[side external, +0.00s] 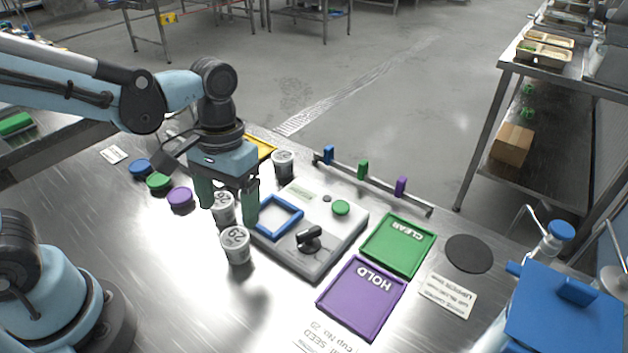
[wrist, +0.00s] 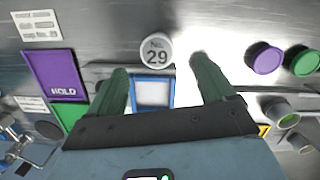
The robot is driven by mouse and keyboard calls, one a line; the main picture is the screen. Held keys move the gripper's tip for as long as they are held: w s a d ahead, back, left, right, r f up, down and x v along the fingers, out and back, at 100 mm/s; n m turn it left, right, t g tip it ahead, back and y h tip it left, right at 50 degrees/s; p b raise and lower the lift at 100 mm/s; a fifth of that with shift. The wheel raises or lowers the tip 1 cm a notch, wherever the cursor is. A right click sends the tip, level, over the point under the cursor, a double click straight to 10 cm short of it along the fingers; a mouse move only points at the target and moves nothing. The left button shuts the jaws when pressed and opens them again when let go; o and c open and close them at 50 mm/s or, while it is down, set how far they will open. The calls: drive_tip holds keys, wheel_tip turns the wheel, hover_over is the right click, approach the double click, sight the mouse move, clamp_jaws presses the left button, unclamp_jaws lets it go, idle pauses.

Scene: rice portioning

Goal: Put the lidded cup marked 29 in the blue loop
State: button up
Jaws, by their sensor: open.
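The lidded cup marked 29 (side external: 235,245) stands upright on the steel table, just outside the near left edge of the scale. Its white lid with "No. 29" (wrist: 156,51) shows in the wrist view, just beyond the gap between my fingertips. The blue loop (side external: 262,231) is a square frame on the scale; it shows between my fingers in the wrist view (wrist: 153,78). My gripper (side external: 229,212) is open, its green fingers (wrist: 158,66) pointing down behind the marked cup in the side view. Neither finger visibly holds it.
A second lidded cup (side external: 223,209) shows between my fingers in the side view; its number is unclear. A third cup (side external: 283,164) stands by the yellow frame (side external: 262,146). The scale's black knob (side external: 309,238) sits beside the loop. Purple HOLD (side external: 361,297) and green CLEAR (side external: 398,245) trays lie right.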

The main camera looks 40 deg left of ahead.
sight(234, 237)
drive_tip(key=shift+s+d+f, duration=0.15)
drive_tip(key=shift+s+f, duration=0.05)
drive_tip(key=shift+f, duration=1.7)
drive_tip(key=shift+s+d+f, duration=0.1)
drive_tip(key=shift+s+f, duration=0.05)
drive_tip(key=shift+f, duration=1.75)
drive_tip(key=shift+c, duration=0.2)
drive_tip(key=c, duration=1.2)
drive_tip(key=shift+r, duration=0.15)
